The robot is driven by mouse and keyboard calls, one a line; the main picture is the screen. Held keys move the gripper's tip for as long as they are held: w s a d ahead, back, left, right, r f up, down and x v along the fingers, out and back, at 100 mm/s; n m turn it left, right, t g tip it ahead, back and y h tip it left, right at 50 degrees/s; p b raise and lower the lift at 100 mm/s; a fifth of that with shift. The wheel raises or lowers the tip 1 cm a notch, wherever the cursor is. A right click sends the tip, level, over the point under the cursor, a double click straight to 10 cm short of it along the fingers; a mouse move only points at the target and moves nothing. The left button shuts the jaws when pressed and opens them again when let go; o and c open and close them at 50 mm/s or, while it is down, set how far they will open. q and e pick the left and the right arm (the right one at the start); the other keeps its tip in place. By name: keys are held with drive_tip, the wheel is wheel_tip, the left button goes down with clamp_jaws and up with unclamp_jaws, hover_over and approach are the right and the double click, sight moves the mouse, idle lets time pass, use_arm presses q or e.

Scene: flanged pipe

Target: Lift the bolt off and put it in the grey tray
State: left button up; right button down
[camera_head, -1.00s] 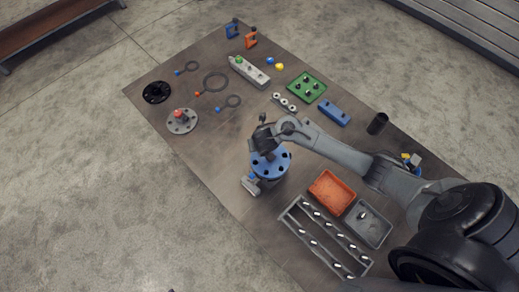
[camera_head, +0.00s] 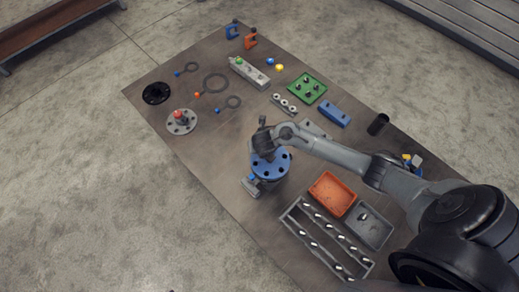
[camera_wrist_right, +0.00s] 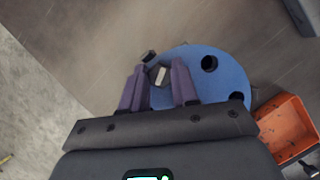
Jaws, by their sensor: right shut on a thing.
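The blue flange (camera_head: 279,163) tops the upright pipe near the table's middle; dark holes show around its face. My right gripper (camera_head: 263,154) is over the flange's upper-left edge. In the right wrist view, its two purple fingers (camera_wrist_right: 160,74) are shut on the bolt (camera_wrist_right: 160,77), a small light-grey piece at the rim of the flange (camera_wrist_right: 213,72). The fingers partly hide the bolt, and I cannot tell whether it is clear of its hole. The grey tray (camera_head: 381,235) lies at the right, with a small pale piece inside. My left gripper is out of view.
An orange tray (camera_head: 332,195) adjoins the grey tray. A long grey rack (camera_head: 291,215) with several shiny pieces lies in front of them. A green tray (camera_head: 306,88), blue block (camera_head: 334,113) and dark cup (camera_head: 378,124) stand beyond my right arm.

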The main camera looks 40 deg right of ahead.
drive_tip(key=shift+r, duration=0.15)
drive_tip(key=shift+r, duration=0.6)
drive_tip(key=r, duration=0.1)
drive_tip(key=r+p, duration=0.1)
drive_tip(key=r, duration=0.1)
drive_tip(key=shift+s+d, duration=0.15)
drive_tip(key=shift+s, duration=0.05)
drive_tip(key=s+d+r+p, duration=0.2)
drive_tip(key=s+d+r, duration=0.4)
drive_tip(key=s+d, duration=0.1)
drive_tip(key=shift+s+d+r, duration=0.25)
drive_tip(key=shift+s+d, duration=0.05)
drive_tip(key=shift+s, duration=0.3)
drive_tip(key=shift+r+p, duration=0.15)
drive_tip(key=shift+p, duration=0.3)
wheel_tip(320, 180, up, 5)
drive_tip(key=p, duration=0.4)
